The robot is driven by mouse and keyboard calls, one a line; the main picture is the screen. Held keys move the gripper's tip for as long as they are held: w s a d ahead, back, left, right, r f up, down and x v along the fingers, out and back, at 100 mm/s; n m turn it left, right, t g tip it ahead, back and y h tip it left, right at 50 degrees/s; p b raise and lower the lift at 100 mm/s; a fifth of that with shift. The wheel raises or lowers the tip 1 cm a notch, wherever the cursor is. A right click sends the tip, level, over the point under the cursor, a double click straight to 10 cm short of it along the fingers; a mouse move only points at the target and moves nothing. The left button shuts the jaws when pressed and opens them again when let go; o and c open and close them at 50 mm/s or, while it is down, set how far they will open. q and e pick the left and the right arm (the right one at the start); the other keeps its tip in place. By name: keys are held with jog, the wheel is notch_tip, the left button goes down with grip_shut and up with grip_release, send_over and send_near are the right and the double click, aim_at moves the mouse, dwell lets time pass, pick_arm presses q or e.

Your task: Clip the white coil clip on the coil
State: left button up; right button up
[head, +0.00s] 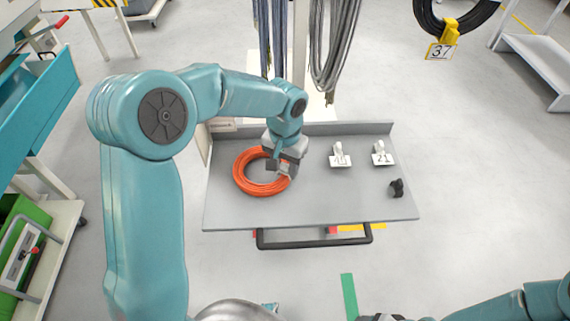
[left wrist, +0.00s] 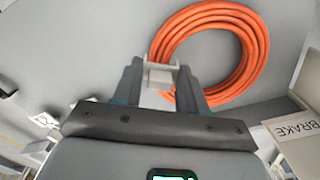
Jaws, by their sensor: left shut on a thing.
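The orange coil (head: 243,180) lies flat on the left part of the grey trolley top (head: 320,205); it also shows in the left wrist view (left wrist: 258,50). My left gripper (head: 283,168) is at the coil's right side, pointing down. In the left wrist view, its fingers (left wrist: 160,78) are shut on a white coil clip (left wrist: 158,76). The clip's end overlaps the coil's edge in that view; I cannot tell whether it sits around the strands. In the head view the gripper mostly hides the clip. Part of my right gripper (head: 381,317) shows at the bottom edge; its fingers are not clear.
Two white clips with tags, one (head: 339,156) and another (head: 382,156) marked 21, stand right of the coil. A small black object (head: 397,188) is near the right edge. The trolley has a raised back edge and a black front handle (head: 315,243). Its front middle is clear.

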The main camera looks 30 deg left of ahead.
pick_arm(q)
jog(key=shift+f, duration=0.2)
jog(key=shift+f+b, duration=0.35)
jog(key=shift+b, duration=0.1)
jog(key=shift+f, duration=0.2)
dwell(0.3)
jog(key=shift+f+b, duration=0.35)
jog(key=shift+b, duration=0.1)
jog(key=shift+s+f, duration=0.15)
jog(key=shift+f, duration=0.05)
jog(key=shift+c, duration=0.4)
jog(key=o, duration=1.1)
jog(key=shift+o, duration=0.3)
jog(key=o, duration=0.3)
jog(key=shift+r, duration=0.1)
